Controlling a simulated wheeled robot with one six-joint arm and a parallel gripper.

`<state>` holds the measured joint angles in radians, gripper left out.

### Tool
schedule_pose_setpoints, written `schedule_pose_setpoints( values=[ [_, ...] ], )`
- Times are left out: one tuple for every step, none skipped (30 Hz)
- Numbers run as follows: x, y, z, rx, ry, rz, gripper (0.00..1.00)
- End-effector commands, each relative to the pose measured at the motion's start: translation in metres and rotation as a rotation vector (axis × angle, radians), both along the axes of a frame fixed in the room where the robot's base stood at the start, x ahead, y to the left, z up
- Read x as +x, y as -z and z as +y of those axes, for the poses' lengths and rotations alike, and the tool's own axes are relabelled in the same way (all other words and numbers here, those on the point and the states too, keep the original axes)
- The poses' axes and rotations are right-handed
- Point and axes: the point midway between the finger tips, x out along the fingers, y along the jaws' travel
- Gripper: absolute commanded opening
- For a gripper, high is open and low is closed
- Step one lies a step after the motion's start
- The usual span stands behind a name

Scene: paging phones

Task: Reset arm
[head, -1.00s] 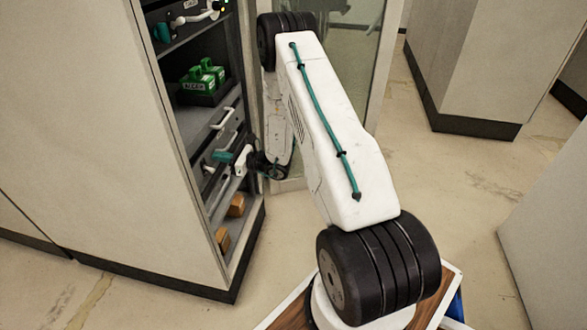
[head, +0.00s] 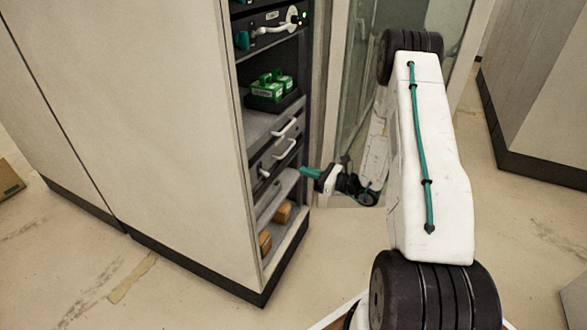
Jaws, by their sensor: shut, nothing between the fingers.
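My gripper (head: 308,172) shows at the end of my arm, to the right of the open rack cabinet (head: 188,140). Its teal fingertips point left toward the cabinet's lower drawers (head: 277,155). The fingers are shut with nothing between them. My gripper appears level with the drawer handles and in front of the cabinet opening; the exact gap to the cabinet cannot be told. My arm's white links run from the lower right up and then down to the gripper.
Green boxes (head: 272,88) sit on a cabinet shelf. A unit with a white handle (head: 278,27) is above them. Wooden blocks (head: 283,212) lie at the bottom. A glass door (head: 395,70) stands open behind my arm. A cardboard box (head: 9,180) is at far left. Floor in front is clear.

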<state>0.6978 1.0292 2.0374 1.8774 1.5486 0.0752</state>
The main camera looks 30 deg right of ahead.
Motion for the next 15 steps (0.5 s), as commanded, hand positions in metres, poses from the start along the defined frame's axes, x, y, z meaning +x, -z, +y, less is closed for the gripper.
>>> schedule_pose_setpoints(
  values=[
    [-0.005,0.000,-0.005,0.000,0.003,0.000,0.00],
    [-0.008,0.000,-0.006,0.000,0.002,0.000,0.00],
    [-0.011,0.000,-0.007,0.000,0.001,0.000,0.00],
    [-0.013,0.000,-0.008,0.000,0.000,0.000,0.00],
    [-0.014,0.000,-0.009,0.000,0.000,0.000,0.00],
    [-0.015,0.000,-0.009,0.000,0.000,0.000,0.00],
    [-0.016,0.000,-0.009,0.000,-0.001,0.000,0.00],
    [-0.016,0.000,-0.009,0.000,-0.001,0.000,0.00],
    [-0.016,0.000,-0.009,0.000,-0.002,0.000,0.00],
    [-0.016,0.000,-0.009,0.000,-0.002,0.000,0.00],
    [-0.016,0.000,-0.009,0.000,-0.002,0.000,0.00],
    [-0.016,0.001,-0.008,-0.005,-0.003,0.002,0.00],
    [-0.017,0.002,-0.007,-0.008,-0.011,0.005,0.00],
    [-0.018,0.003,-0.005,-0.011,-0.024,0.008,0.00],
    [-0.022,0.005,-0.001,-0.016,-0.045,0.016,0.00]
  ],
)
